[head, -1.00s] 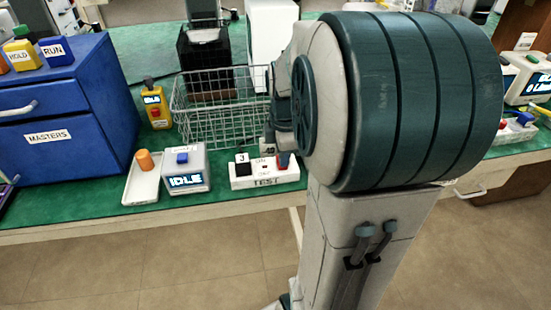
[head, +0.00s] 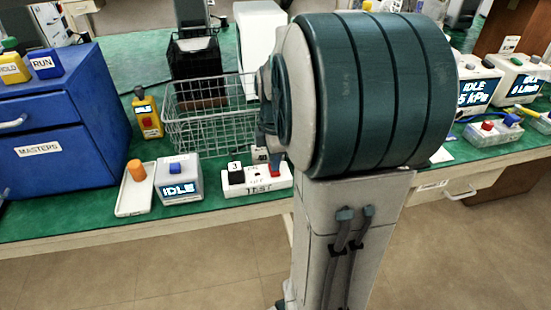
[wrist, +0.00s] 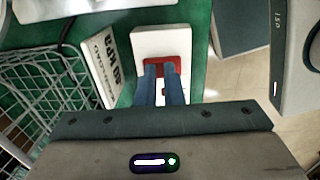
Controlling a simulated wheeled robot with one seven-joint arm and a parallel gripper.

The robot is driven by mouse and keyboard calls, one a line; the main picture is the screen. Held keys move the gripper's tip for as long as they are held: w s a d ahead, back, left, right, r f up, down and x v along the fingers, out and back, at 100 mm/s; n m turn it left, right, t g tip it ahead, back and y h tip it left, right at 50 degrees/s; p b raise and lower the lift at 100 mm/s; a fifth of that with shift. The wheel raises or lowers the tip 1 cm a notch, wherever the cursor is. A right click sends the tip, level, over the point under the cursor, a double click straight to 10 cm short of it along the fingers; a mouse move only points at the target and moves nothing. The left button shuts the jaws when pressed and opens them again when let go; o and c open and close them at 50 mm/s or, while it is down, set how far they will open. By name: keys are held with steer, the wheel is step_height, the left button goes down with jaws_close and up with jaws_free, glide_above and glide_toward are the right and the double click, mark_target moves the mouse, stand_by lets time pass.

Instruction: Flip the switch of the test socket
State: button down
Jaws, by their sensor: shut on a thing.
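The test socket (head: 258,187) is a white block labelled TEST near the front edge of the green bench, in the head view. A black block marked 3 (head: 236,174) sits at its left end, with ON and OFF lettering beside it. Its red switch (head: 275,171) is at the right end, partly hidden by my arm. In the wrist view, the red switch (wrist: 178,66) lies at the tips of my gripper (wrist: 162,73). The two blue-grey fingers are shut on it, with a narrow gap between them. Which way the switch is tilted I cannot tell.
A wire basket (head: 210,118) stands behind the socket. A white IDLE box (head: 181,184), a tray (head: 134,195) with an orange knob and a blue MASTERS cabinet (head: 60,150) are to the left. More instruments (head: 476,85) stand on the right.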

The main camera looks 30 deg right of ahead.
step_height(320, 180, up, 14)
steer(key=s+p, duration=0.1)
steer(key=p, duration=0.3)
steer(key=shift+a+p, duration=0.15)
steer(key=shift+p, duration=0.2)
steer(key=s+a+r+m+t+p, duration=0.2)
steer(key=s+a+m+p, duration=0.7)
steer(key=a+m, duration=0.4)
steer(key=shift+s+a+r+m, duration=0.15)
steer(key=shift+s+m, duration=0.35)
steer(key=shift+m, duration=0.3)
